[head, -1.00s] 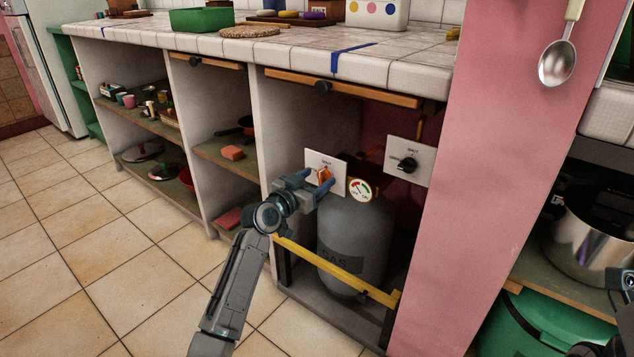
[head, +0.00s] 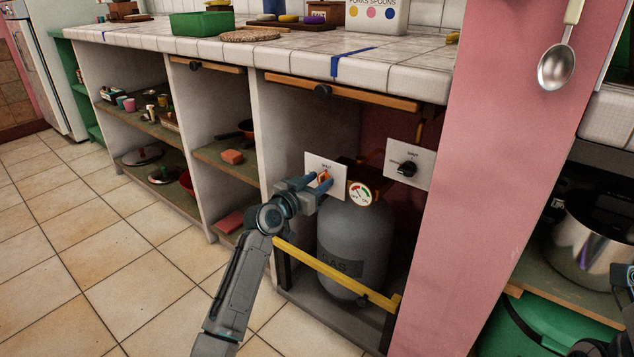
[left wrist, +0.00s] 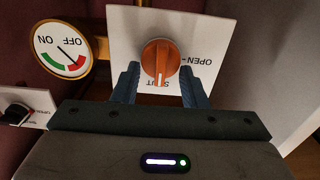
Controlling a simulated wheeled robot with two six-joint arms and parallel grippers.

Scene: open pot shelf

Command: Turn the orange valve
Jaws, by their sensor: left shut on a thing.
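The orange valve (left wrist: 160,62) is a round knob on a white plate (left wrist: 121,25) marked OPEN and SHUT. Its white mark points at SHUT. In the head view the orange valve (head: 323,177) shows on the plate at the upper left of the grey gas cylinder (head: 350,245). My left gripper (left wrist: 160,84) is shut on the knob, one finger on each side. In the head view my left gripper (head: 324,183) reaches it from the left. The gauge (left wrist: 62,51) marked OFF and ON has its needle toward the red arc. My right gripper cannot be made out.
A second plate with a black knob (head: 407,169) is right of the cylinder. A yellow bar (head: 335,272) crosses the compartment front below my left gripper. The white divider (head: 279,120) and pink wall (head: 470,200) bound the compartment. The counter (head: 420,62) overhangs above.

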